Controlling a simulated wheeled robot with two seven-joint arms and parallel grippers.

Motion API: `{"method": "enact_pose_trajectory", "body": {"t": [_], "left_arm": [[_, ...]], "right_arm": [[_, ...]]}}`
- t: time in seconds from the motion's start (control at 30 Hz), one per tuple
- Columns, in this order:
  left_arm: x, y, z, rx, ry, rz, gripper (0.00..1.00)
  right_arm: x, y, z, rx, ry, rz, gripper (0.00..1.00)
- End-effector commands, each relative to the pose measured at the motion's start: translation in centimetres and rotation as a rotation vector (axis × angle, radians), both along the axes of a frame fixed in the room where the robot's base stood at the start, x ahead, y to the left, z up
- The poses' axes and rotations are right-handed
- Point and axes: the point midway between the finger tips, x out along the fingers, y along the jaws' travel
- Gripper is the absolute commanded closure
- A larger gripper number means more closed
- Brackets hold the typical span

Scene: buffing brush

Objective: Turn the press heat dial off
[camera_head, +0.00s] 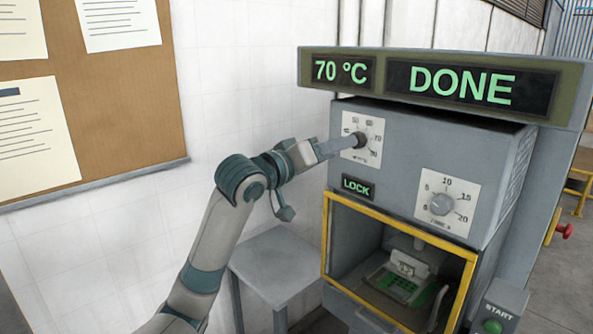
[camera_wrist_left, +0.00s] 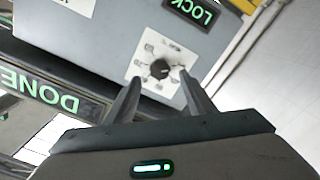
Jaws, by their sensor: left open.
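The heat dial (camera_head: 361,139) is a dark knob on a white scale plate at the upper left of the grey press front. My left gripper (camera_head: 352,141) reaches it from the left and partly covers it. In the left wrist view, the black knob (camera_wrist_left: 159,69) shows between and just beyond the two open fingers (camera_wrist_left: 158,75). I cannot tell whether a finger touches it. The temperature display (camera_head: 340,71) reads 70 °C. The status display (camera_head: 463,85) reads DONE. My right gripper is not in view.
A second dial (camera_head: 441,204), marked 5 to 20, sits lower right. A lit LOCK sign (camera_head: 357,187) is above the yellow-framed opening (camera_head: 400,232), with a green piece (camera_head: 398,287) inside. A green START button (camera_head: 492,326) is lower right. A grey side table (camera_head: 275,262) stands left.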

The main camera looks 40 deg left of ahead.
Motion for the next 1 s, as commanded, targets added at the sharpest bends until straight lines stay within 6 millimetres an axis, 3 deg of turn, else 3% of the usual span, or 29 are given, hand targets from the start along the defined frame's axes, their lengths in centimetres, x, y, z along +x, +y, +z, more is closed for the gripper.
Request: {"method": "enact_pose_trajectory", "body": {"t": [0.43,0.7,1.0], "left_arm": [[-9.1,0.7,-0.5,0.005,-0.001,0.001,0.51],[-11.1,0.9,-0.2,0.000,0.000,0.000,0.51],[-11.5,0.9,-0.1,-0.001,0.001,-0.001,0.51]], "right_arm": [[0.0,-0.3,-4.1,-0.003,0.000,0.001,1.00],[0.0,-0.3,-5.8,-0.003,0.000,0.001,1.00],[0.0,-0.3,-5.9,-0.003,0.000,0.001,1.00]]}}
